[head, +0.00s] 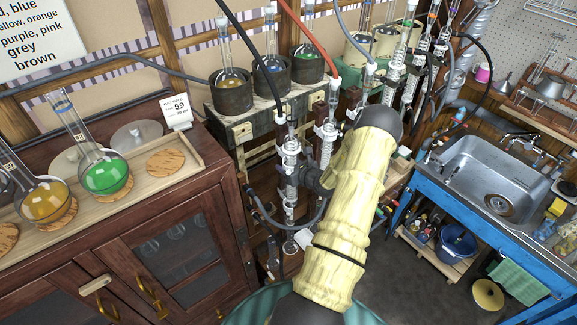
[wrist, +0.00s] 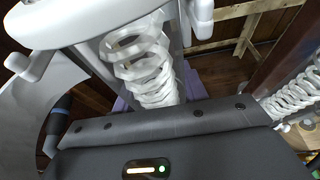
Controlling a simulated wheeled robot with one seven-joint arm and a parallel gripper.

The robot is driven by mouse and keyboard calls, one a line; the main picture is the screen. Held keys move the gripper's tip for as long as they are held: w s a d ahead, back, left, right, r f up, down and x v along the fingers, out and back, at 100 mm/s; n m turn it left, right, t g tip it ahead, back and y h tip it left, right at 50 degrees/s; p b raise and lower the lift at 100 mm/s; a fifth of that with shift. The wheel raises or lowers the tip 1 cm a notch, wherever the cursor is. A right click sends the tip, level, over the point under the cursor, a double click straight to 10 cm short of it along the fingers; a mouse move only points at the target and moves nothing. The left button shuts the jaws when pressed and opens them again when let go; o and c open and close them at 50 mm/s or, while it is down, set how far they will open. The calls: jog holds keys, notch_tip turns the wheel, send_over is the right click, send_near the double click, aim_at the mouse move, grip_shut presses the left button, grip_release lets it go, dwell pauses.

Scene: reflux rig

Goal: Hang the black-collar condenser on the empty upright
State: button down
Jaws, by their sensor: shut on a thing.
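A clear coiled condenser (head: 291,165) with a black hose at its top stands upright left of my arm in the head view. My gripper (head: 305,174), dark and partly hidden by my pale forearm, is shut on it at mid height. In the wrist view the white-clear coil of the condenser (wrist: 140,60) rises just beyond the dark gripper body. I cannot make out its collar colour clearly. A dark brown wooden upright (wrist: 285,52) shows at the right of the wrist view. I cannot tell which upright is empty.
A second condenser (head: 327,135) with an orange hose stands close right of the held one. Dark pots with flasks (head: 232,92) stand on the bench behind. A wooden cabinet (head: 185,255) with flasks is at left, and a blue sink unit (head: 500,195) at right.

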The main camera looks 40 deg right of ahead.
jog(key=shift+w+b, duration=0.15)
jog(key=shift+b, duration=0.25)
dwell(0.3)
jog(key=c, duration=0.7)
grip_release()
jog(key=shift+a+f, duration=0.1)
jog(key=shift+f, duration=0.1)
jog(key=b+v, duration=0.6)
jog(key=v, duration=1.1)
jog(key=shift+s, duration=0.3)
jog(key=shift+r, duration=0.1)
